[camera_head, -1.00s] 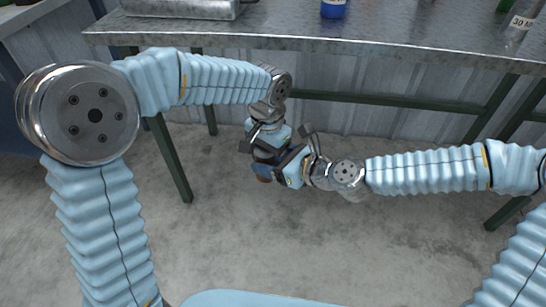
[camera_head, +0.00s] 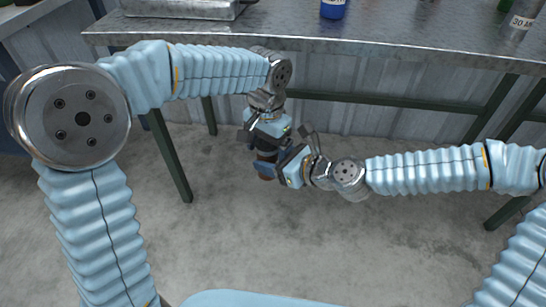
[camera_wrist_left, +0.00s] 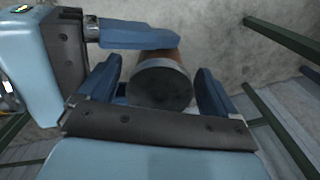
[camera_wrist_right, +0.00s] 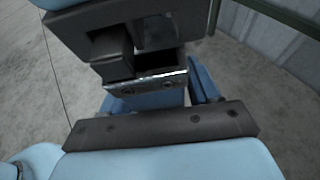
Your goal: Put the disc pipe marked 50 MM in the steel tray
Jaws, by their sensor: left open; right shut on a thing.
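A dark cylindrical pipe (camera_wrist_left: 160,84) with a brown side is held below the table edge. Its round end faces the left wrist camera, and no marking on it is readable. My right gripper (camera_head: 277,165) is shut on it from the side; one blue finger crosses behind the pipe in the left wrist view. My left gripper (camera_head: 266,143) is above the pipe, open, with its fingers on either side of the pipe's end. In the right wrist view, my left gripper's body hides the pipe. The steel tray (camera_head: 185,9) is partly visible on the table at upper left.
The metal table (camera_head: 400,40) spans the back, its front edge beyond my grippers. A blue container (camera_head: 333,9) and a clear piece with a label reading about 30 MM (camera_head: 521,22) stand on it. Green table legs and a crossbar (camera_head: 390,101) are behind my grippers.

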